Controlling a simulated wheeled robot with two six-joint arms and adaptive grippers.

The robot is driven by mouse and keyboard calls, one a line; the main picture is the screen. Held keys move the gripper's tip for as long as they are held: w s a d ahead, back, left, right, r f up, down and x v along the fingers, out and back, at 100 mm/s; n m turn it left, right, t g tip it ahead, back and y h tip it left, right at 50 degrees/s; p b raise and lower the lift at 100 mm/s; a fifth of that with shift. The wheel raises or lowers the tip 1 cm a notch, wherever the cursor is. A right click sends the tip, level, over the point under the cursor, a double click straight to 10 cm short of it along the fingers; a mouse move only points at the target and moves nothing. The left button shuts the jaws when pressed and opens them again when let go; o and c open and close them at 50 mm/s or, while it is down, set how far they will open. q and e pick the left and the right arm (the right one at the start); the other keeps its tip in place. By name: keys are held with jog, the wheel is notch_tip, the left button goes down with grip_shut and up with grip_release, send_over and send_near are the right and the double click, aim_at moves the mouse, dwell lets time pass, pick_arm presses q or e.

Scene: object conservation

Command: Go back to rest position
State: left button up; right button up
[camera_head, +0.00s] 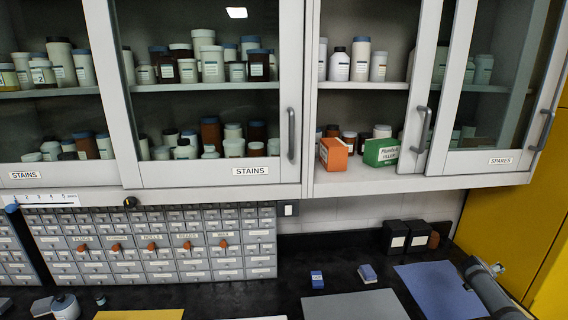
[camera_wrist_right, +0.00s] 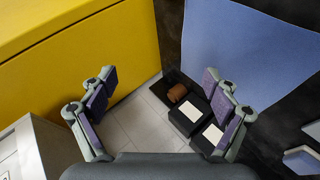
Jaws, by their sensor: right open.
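My right gripper (camera_wrist_right: 160,95) shows in the right wrist view with its two fingers spread wide apart and nothing between them. In the head view my right arm comes in at the lower right, with the wrist end (camera_head: 482,268) over the blue mat (camera_head: 432,286). It is beside the yellow cabinet (camera_head: 515,230). My left gripper is not in view.
An orange box (camera_head: 334,154) and a green box (camera_head: 381,152) stand on the lower shelf of the wall cabinet. Two black boxes (camera_head: 395,237) stand at the back of the dark counter. Small blue boxes (camera_head: 317,279) lie nearby. A grey mat (camera_head: 355,306) is bare.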

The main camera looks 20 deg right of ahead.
jog(key=s+d+f+n, duration=0.1)
jog(key=s+f+n, duration=0.2)
jog(key=s+f, duration=0.65)
jog(key=s+f+n, duration=0.3)
jog(key=s+f, duration=0.3)
jog(key=s, duration=0.6)
jog(key=s+a+f+y, duration=0.2)
jog(key=a+f, duration=0.4)
jog(key=f, duration=0.1)
jog(key=s+a+f+y, duration=0.1)
jog(key=s+a+f, duration=0.2)
jog(key=a+f, duration=0.35)
jog(key=s+a+f+m+y, duration=0.15)
jog(key=a+f, duration=0.45)
jog(key=a, duration=0.9)
jog(key=s+a+f+m+y+b, duration=0.1)
jog(key=s+a+f+y, duration=0.35)
jog(key=a, duration=1.05)
jog(key=w+a+f+m+y, duration=0.1)
jog(key=a+f, duration=0.7)
jog(key=a, duration=0.7)
notch_tip(320, 180, down, 12)
jog(key=b, duration=1.2)
jog(key=shift+d+r+g, duration=0.15)
jog(key=shift+d+g, duration=0.15)
